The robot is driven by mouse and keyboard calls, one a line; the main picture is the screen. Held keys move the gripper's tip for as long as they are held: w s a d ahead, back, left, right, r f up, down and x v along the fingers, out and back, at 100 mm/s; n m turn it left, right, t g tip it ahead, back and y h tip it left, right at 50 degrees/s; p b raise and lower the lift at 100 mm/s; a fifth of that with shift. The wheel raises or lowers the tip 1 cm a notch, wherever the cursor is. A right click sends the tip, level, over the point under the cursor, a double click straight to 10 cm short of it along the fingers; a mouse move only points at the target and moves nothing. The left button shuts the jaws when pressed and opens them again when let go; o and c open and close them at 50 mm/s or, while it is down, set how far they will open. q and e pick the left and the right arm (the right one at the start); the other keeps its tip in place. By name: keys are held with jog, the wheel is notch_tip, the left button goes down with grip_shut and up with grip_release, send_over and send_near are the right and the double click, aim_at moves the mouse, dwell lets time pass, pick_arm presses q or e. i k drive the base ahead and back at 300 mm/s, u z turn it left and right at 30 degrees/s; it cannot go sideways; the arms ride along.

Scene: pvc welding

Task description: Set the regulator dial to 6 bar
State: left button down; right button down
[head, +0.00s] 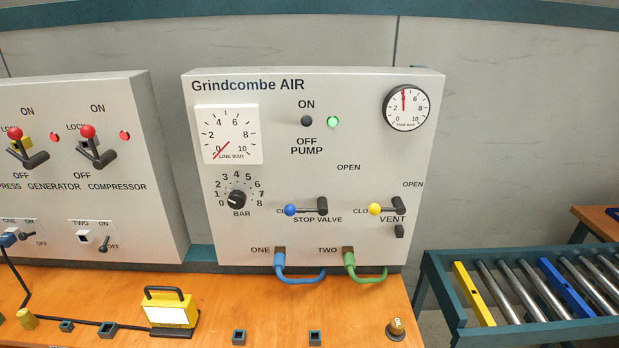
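The regulator dial (237,199) is a black round knob marked BAR on the grey Grindcombe AIR panel (280,185). Its printed scale runs from 0 to 8. The knob's mark seems to face the low, left end of the scale, but it is too small to read exactly. The square LINE BAR gauge (229,134) above it has its red needle at the lower left, near 0. The round TANK BAR gauge (406,107) has its needle pointing almost straight up, near 5. Neither of my grippers is in view.
The pump lamp (333,122) glows green. The blue-knobbed stop valve lever (306,208) and yellow-knobbed vent lever (386,208) point left. Blue (298,278) and green (362,273) hoses loop below. A yellow-framed device (169,309) stands on the wooden bench. A roller conveyor (530,290) is at right.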

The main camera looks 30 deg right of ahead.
aim_at(237, 200)
jog(key=z, duration=0.5)
jog(key=k, duration=0.6)
jog(key=z, duration=1)
jog(key=i, duration=1.35)
jog(key=u, duration=0.65)
